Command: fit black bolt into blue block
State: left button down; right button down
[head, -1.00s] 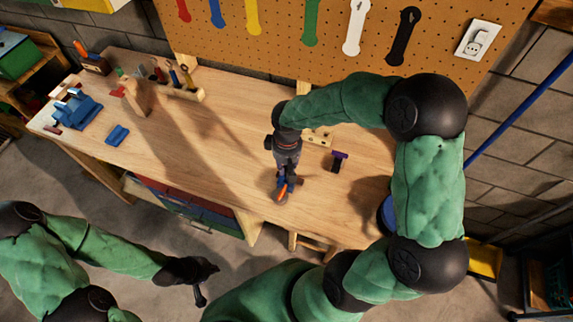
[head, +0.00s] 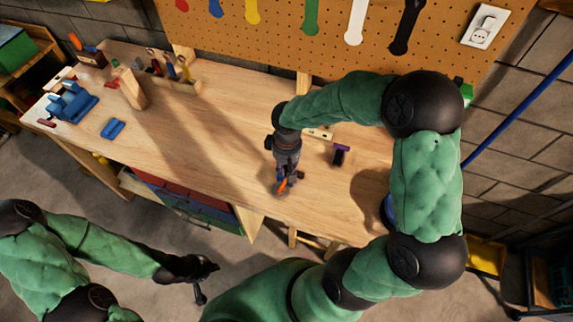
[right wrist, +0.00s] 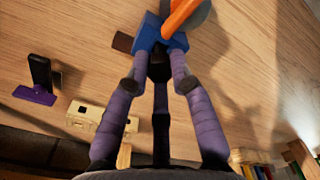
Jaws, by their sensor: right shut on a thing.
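My right gripper (head: 284,184) is low over the front middle of the bench. In the right wrist view its fingers close on a blue piece (right wrist: 150,33) with an orange part (right wrist: 184,14); whether this is the blue block is unclear. A black piece with a purple part (right wrist: 40,80) stands apart to the left; it also shows in the head view (head: 340,154), and I cannot tell whether it is the bolt. A small blue block (head: 112,129) lies on the left of the bench. My left gripper (head: 203,272) is off the bench's front, its fingers unclear.
A pale block with holes (right wrist: 100,116) lies near the right gripper. A dark brown piece (right wrist: 122,42) is beside the blue piece. A blue vise (head: 72,103) and a tool rack (head: 178,85) are at the left. A pegboard (head: 300,30) stands behind. The bench's centre-left is clear.

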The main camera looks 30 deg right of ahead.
jog(key=shift+f+b, duration=0.8)
jog(key=shift+f, duration=0.2)
dwell(0.3)
jog(key=c, duration=1)
grip_release()
notch_tip(320, 180, up, 12)
jog(key=shift+s, duration=0.1)
